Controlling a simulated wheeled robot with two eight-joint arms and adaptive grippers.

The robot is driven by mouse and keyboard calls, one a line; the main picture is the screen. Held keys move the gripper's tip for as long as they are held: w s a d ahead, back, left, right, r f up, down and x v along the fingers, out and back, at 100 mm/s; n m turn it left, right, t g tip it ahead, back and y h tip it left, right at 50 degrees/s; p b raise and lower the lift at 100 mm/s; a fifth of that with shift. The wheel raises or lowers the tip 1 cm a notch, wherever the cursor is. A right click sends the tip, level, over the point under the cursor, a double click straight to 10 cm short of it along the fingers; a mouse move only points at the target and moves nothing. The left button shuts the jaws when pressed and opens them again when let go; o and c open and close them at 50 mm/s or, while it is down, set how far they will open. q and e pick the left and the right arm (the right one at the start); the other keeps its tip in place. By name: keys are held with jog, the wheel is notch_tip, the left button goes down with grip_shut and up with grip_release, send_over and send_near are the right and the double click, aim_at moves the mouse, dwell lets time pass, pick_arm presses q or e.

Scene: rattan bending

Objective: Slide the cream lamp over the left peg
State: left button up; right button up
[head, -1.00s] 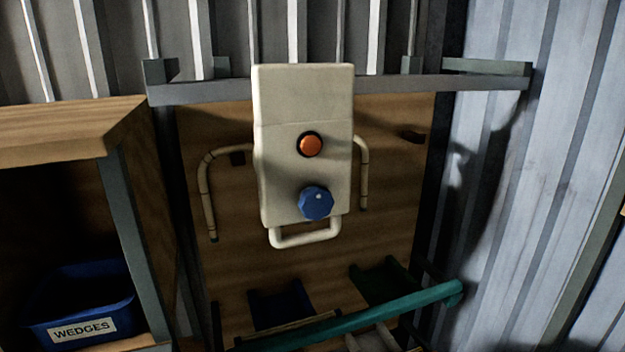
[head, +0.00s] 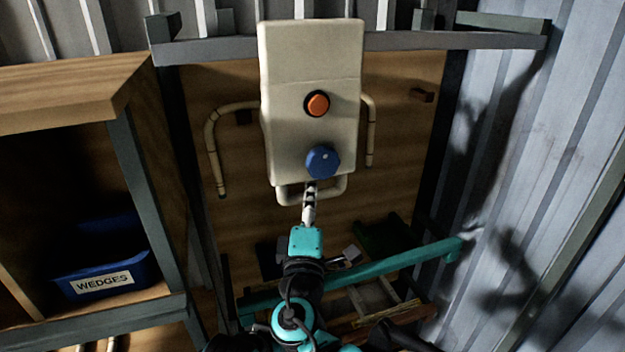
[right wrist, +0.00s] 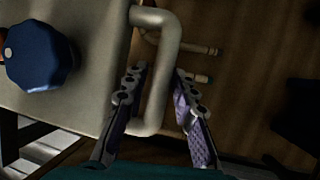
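The cream lamp (head: 292,125) is an upright box with an orange button (head: 317,103), a blue knob (head: 322,161) and a looped handle (head: 335,191) at its bottom. It stands in front of the wooden board; its support is hidden. My right gripper (head: 310,188) reaches up to the handle from below. The left peg (head: 243,117) is a dark stub on the board, left of the lamp. My left gripper is not in view.
A bent cane (head: 212,150) hangs by the left peg, and another (head: 371,135) right of the lamp. A brown peg (head: 422,95) is further right. A teal bar (head: 400,258) crosses below. A blue WEDGES bin (head: 105,272) sits in the left shelf.

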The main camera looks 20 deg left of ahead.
jog(key=x, duration=0.4)
jog(key=shift+w+p, duration=0.2)
jog(key=shift+p, duration=0.2)
jog(key=shift+a, duration=0.1)
grip_shut()
